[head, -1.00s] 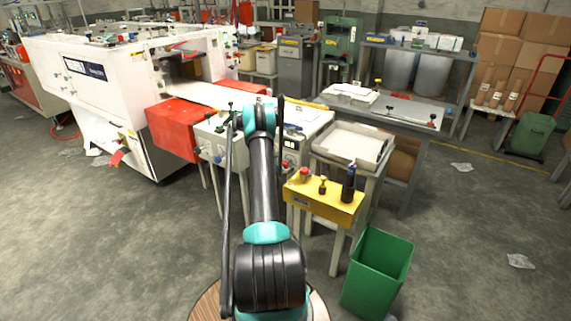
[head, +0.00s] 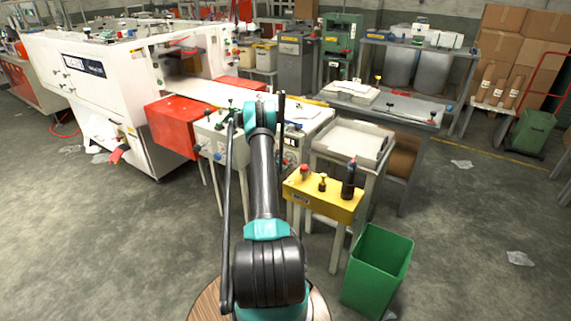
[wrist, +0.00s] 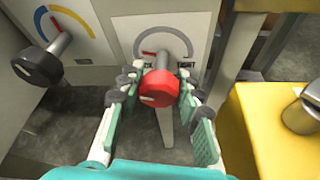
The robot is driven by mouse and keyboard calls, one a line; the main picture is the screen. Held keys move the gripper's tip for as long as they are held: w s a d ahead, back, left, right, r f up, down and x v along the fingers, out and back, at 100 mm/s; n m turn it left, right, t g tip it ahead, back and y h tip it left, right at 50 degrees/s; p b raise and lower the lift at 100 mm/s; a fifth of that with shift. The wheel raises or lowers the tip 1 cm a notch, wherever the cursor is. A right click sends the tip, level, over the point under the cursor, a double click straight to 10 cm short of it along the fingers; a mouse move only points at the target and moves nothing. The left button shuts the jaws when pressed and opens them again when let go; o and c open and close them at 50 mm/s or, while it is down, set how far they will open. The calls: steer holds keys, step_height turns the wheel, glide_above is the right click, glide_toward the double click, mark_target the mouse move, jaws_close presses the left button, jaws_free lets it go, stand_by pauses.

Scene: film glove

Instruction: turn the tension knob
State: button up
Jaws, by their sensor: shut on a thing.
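In the wrist view a red round knob (wrist: 158,88) sits on a grey shaft that comes out of a pale panel. A white mark shows on its face. A black knob (wrist: 38,67) on a shaft stands to the left, in front of a dial with a blue and yellow arc. In the head view my arm hides the gripper and red knob.
A yellow box (head: 318,200) with a red button and a dark bottle stands right of my arm. It also shows in the wrist view (wrist: 275,125), close to the right finger. A green bin (head: 376,270) stands on the floor. The white machine (head: 110,90) is at left.

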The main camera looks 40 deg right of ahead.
steer(key=m+t, duration=0.1)
steer(key=m, duration=0.1)
steer(key=shift+s+m+t, duration=0.1)
steer(key=shift+m+t, duration=0.2)
steer(key=shift+t, duration=0.1)
steer(key=shift+f+m+t, duration=0.1)
steer(key=shift+m+t, duration=0.6)
steer(key=shift+m, duration=0.4)
steer(key=o, duration=1.2)
steer(key=shift+c, duration=0.2)
step_height(320, 180, up, 10)
steer(key=shift+r, duration=0.1)
